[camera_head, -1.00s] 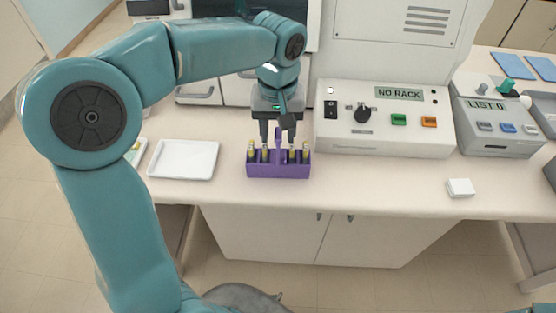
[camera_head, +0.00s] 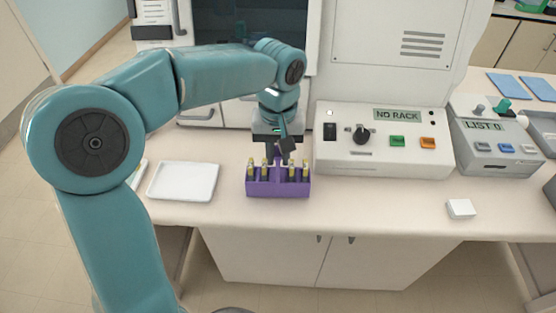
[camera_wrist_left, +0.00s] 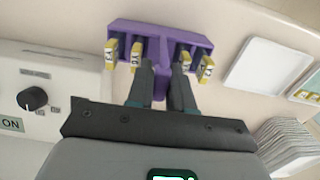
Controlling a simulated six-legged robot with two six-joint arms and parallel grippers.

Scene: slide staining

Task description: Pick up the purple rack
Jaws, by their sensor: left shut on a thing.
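The purple rack (camera_head: 278,188) is at the front of the counter, upright, with several yellow-labelled slides in its slots. It also shows in the left wrist view (camera_wrist_left: 160,30), its middle handle between my fingers. My left gripper (camera_head: 278,158) comes down on it from above and is shut on the handle; the fingers also show in the wrist view (camera_wrist_left: 160,72). I cannot see a clear gap under the rack. My right gripper is out of view.
A white tray (camera_head: 183,181) lies left of the rack. A control box reading "NO RACK" (camera_head: 380,142) stands behind right, with a "LIST 0" box (camera_head: 487,137) beyond. A small white block (camera_head: 460,209) lies at the right. Counter between rack and block is clear.

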